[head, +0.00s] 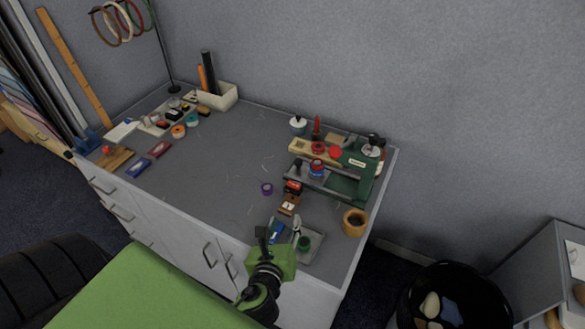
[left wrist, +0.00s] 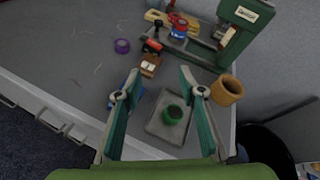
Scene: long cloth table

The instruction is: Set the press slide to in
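The green press (head: 366,160) stands at the right back of the table; it is cut off at the top of the left wrist view (left wrist: 243,28). Its grey slide (head: 338,184) reaches out to the left of the press body, with a dark knob (head: 297,166) near its outer end. A red-and-blue round piece (head: 317,169) sits on the slide. My left gripper (head: 280,232) is over the table's front right part, in front of the press and apart from it. Its two fingers are spread and empty in the left wrist view (left wrist: 157,78). My right gripper is not in view.
A grey tray with a green round piece (left wrist: 173,113) lies below my left gripper. A tan cup (head: 354,222) stands to its right. A purple ring (head: 267,188) and a brown block (left wrist: 150,65) lie nearby. The table's middle is mostly clear.

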